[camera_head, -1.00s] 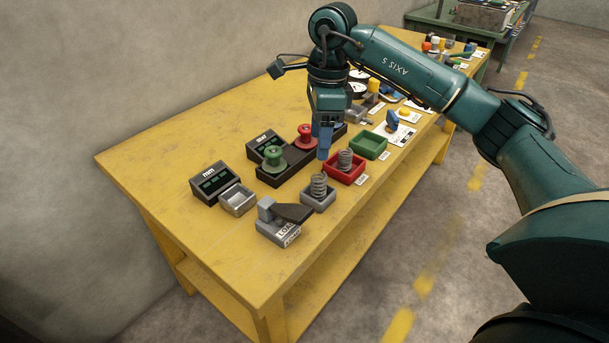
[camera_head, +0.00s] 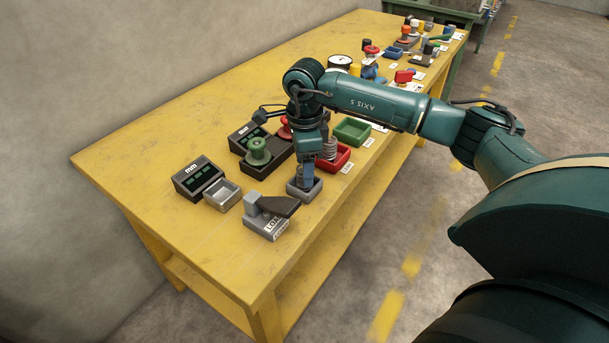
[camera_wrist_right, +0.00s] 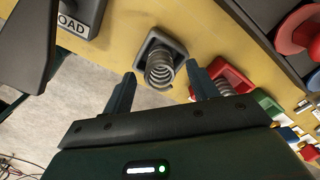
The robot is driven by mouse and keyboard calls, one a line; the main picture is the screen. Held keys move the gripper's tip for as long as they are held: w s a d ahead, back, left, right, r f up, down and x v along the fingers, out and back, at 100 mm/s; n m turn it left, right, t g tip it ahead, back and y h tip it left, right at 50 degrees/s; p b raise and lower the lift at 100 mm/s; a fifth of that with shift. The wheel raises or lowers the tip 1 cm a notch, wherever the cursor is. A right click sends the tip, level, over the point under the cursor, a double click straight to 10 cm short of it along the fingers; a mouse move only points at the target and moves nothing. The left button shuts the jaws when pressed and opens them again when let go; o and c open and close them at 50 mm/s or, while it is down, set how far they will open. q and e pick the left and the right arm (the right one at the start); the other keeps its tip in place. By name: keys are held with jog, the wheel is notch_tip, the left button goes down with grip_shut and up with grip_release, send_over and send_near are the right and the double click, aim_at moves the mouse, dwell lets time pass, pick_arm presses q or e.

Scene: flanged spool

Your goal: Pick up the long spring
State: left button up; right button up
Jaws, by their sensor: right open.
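A coiled spring (camera_wrist_right: 160,70) stands upright in a small grey tray (camera_wrist_right: 153,40). The tray also shows in the head view (camera_head: 314,191), where my fingers mostly hide the spring. My right gripper (camera_wrist_right: 161,76) is open, pointing down at this spring. In the wrist view the spring appears between the two fingertips, with a gap on each side. A second spring (camera_head: 329,149) stands in a red tray (camera_head: 337,165) just behind. I cannot tell the springs' lengths for certain. My left gripper is not in view.
A grey load device (camera_head: 266,222) with a dark plate stands in front of the grey tray. A metal tray (camera_head: 223,196), a mm display (camera_head: 197,179) and a green spool (camera_head: 258,152) are to the left. A green tray (camera_head: 352,131) lies behind. The table's near left is clear.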

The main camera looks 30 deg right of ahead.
jog(key=shift+f, duration=0.65)
jog(key=shift+c, duration=0.5)
jog(key=c, duration=1)
